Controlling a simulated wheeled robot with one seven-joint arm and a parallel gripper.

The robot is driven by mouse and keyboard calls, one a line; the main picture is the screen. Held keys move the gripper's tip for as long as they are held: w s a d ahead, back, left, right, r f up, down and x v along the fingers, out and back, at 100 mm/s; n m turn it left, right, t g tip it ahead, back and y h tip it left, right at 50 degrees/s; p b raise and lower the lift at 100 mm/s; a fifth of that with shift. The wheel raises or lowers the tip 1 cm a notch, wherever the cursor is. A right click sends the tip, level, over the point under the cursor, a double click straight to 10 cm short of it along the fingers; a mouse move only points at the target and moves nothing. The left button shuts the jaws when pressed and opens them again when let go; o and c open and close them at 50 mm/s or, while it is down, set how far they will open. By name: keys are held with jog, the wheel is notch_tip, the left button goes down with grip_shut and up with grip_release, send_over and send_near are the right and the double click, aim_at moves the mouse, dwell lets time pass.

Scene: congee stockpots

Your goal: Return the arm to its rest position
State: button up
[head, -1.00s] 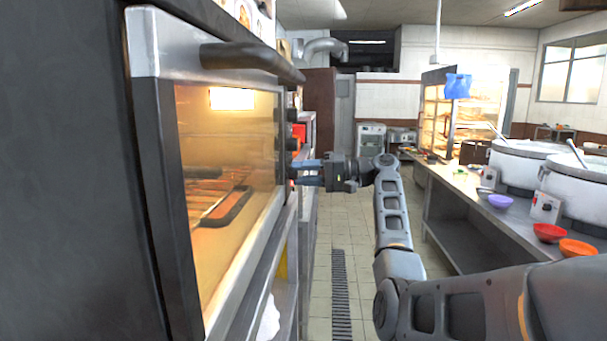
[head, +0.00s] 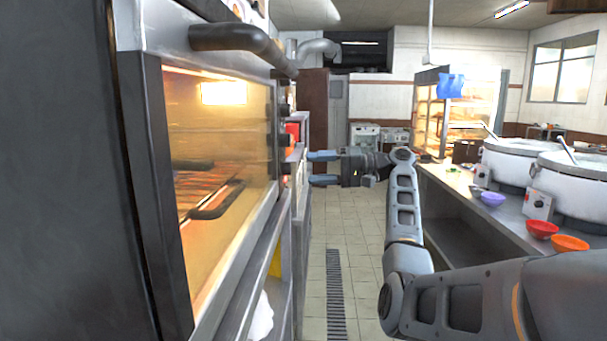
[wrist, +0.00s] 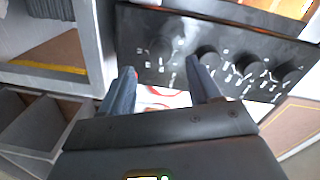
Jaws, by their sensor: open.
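My gripper (head: 322,168) is open and empty in the head view, just right of the oven's front edge and its knobs. Its two fingers point left toward the oven side. In the wrist view my gripper (wrist: 160,85) shows its two fingers spread apart, with a black panel of several knobs (wrist: 225,55) beyond them. No finger is seen closed on a knob; contact cannot be told. My arm reaches forward from the lower right and bends up to the wrist.
The oven (head: 215,170) with a lit glass door and a protruding handle (head: 240,42) stands close at left. A steel counter (head: 455,190) with stockpots (head: 580,180), a purple bowl (head: 493,199), a red bowl (head: 541,229) and an orange bowl (head: 569,243) runs along the right. The tiled aisle (head: 365,225) between is clear.

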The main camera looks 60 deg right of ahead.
jog(key=shift+v, duration=1.1)
